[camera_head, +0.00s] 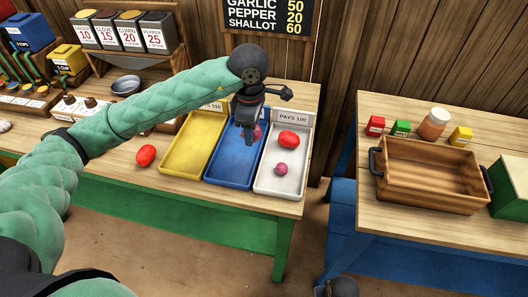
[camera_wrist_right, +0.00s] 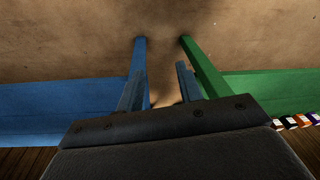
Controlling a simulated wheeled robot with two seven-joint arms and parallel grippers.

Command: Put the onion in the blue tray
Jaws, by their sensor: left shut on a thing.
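My left gripper (camera_head: 250,138) points down over the blue tray (camera_head: 222,172). It is shut on a small pink-red thing (camera_head: 258,133), mostly hidden behind the fingers. This may be the onion, but too little shows to be sure. I cannot tell whether it touches the tray. The visible part of the blue tray's floor is bare. My right gripper (camera_wrist_right: 160,72) is open and empty in the right wrist view, above the brown floor between blue and green table legs.
A yellow tray (camera_head: 183,168) stands left of the blue one, with a red vegetable (camera_head: 146,155) beside it. The white tray (camera_head: 290,186) on the right holds a red vegetable (camera_head: 289,138) and a pink ball (camera_head: 281,169). A wooden crate (camera_head: 430,190) stands on the right table.

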